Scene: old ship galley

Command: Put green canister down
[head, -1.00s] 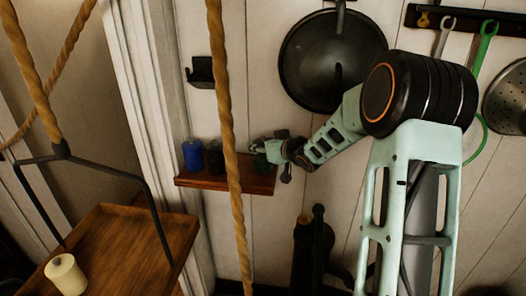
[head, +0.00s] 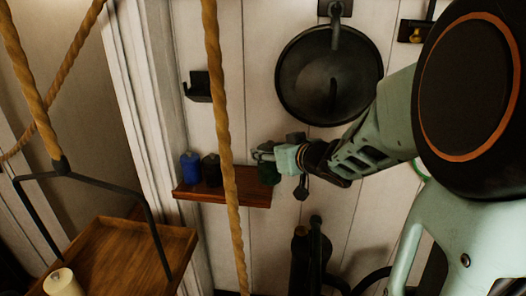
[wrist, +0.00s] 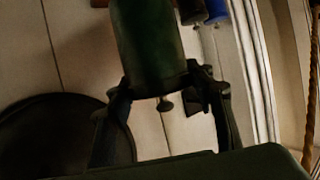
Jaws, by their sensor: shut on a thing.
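The green canister (head: 268,173) is at the right end of the small wooden wall shelf (head: 256,197). It looks upright; I cannot tell whether its base touches the shelf. In the wrist view the canister (wrist: 148,42) fills the top middle, dark green and cylindrical. My gripper (wrist: 160,84) is shut on it, one finger on each side of its near end. In the head view my gripper (head: 266,152) reaches in from the right.
A blue canister (head: 190,168) and a black canister (head: 211,171) stand on the shelf's left part. A rope (head: 219,100) hangs in front of the shelf. A dark pan (head: 325,75) hangs above right. A hanging wooden tray (head: 120,250) holds a cream candle (head: 62,283).

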